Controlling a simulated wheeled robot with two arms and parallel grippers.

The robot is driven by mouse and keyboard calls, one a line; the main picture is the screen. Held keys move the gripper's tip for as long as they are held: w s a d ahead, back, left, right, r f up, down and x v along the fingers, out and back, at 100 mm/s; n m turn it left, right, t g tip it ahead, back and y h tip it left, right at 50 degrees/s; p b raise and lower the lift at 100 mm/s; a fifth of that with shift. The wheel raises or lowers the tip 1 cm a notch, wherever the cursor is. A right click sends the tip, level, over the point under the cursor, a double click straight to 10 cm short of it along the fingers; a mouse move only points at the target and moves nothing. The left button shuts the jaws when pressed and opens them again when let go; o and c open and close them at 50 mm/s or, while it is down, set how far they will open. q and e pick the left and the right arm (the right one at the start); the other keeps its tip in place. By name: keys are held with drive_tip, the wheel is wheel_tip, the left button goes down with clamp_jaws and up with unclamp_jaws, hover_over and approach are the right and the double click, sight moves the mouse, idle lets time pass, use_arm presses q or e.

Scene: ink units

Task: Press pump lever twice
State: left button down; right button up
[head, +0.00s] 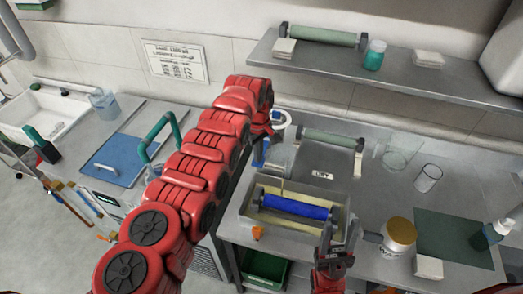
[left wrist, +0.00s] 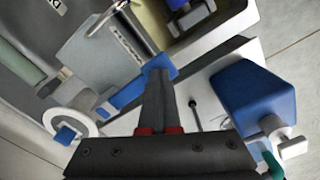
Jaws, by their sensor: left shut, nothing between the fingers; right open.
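A blue bar (left wrist: 128,97), which looks like the pump lever, lies under the tips of my left gripper (left wrist: 160,78) in the left wrist view. The gripper is shut and empty. Its tips overlap the bar; I cannot tell whether they touch. In the head view a small blue part (head: 260,154) shows beside the ink unit (head: 238,208), and my left arm hides much of that area. A white ring-shaped part (left wrist: 72,118) is beside the bar. My right gripper (head: 339,232) is open and empty in front of the unit's blue roller (head: 295,206).
A blue block (left wrist: 252,98) stands right of my left gripper. A gold-lidded jar (head: 399,232), a dark green mat (head: 453,238) and a clear glass (head: 428,178) are on the right. A shelf (head: 390,82) runs above. A sink (head: 45,115) is at the far left.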

use_arm(q)
drive_tip(key=shift+f, duration=0.35)
drive_tip(key=shift+r, duration=0.15)
drive_tip(key=shift+r+p, duration=0.7)
drive_tip(key=shift+r, duration=0.2)
drive_tip(key=shift+r+p, duration=0.45)
drive_tip(key=shift+r, duration=0.45)
drive_tip(key=shift+f, duration=0.1)
